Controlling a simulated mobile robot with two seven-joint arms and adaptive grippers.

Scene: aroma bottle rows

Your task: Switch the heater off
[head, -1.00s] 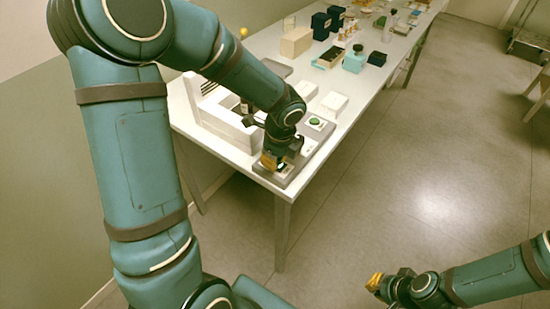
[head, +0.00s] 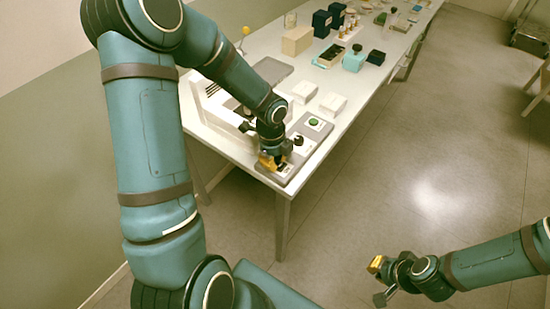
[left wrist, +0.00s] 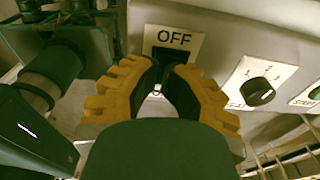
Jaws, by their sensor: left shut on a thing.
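The control panel (head: 297,150) lies on the near corner of the table, and my left gripper (head: 268,163) is down at its near end. In the left wrist view, a white OFF label (left wrist: 174,40) sits above a dark switch (left wrist: 166,56). The yellow-padded fingers of my left gripper (left wrist: 164,82) are closed around this switch, hiding its lower part. Whether the heater is on or off does not show clearly. My right gripper (head: 380,280) is apart from the table, over the floor, with its fingers spread and empty.
A black dial with numbers (left wrist: 257,92) sits right of the switch. A green button (head: 313,121) is farther along the panel. A white machine (head: 217,104) stands left of it. White boxes (head: 332,104) and bottles stand farther back.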

